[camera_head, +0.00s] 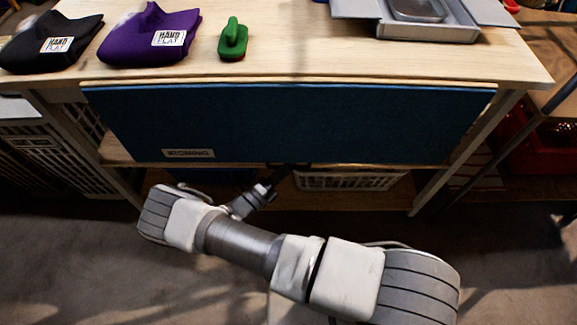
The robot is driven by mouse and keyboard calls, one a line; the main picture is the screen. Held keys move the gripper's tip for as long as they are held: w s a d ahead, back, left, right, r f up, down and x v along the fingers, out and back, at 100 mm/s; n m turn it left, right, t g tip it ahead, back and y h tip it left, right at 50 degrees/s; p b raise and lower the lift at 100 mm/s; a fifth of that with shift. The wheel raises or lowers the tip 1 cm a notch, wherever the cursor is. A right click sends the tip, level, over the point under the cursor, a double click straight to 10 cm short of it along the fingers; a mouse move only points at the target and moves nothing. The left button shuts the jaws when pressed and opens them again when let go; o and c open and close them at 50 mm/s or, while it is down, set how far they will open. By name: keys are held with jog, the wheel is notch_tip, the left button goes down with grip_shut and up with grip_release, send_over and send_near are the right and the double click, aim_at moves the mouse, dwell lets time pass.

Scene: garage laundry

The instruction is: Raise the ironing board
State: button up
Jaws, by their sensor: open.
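The ironing board (300,120) is a blue panel that hangs folded down along the front of a wooden table. A small pale label sits at its lower left. Its top edge runs just under the tabletop. My gripper (287,170) is at the board's lower edge, near the middle. It is open; its dark fingertips are small and partly hidden at that edge. I cannot tell whether they touch the board.
On the wooden tabletop (290,55) lie a black folded cloth (50,42), a purple one (148,35), a green brush (233,40) and a grey metal box (428,28). A white crate (50,150) is at left. The floor in front is clear.

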grip_shut()
dwell(1.4)
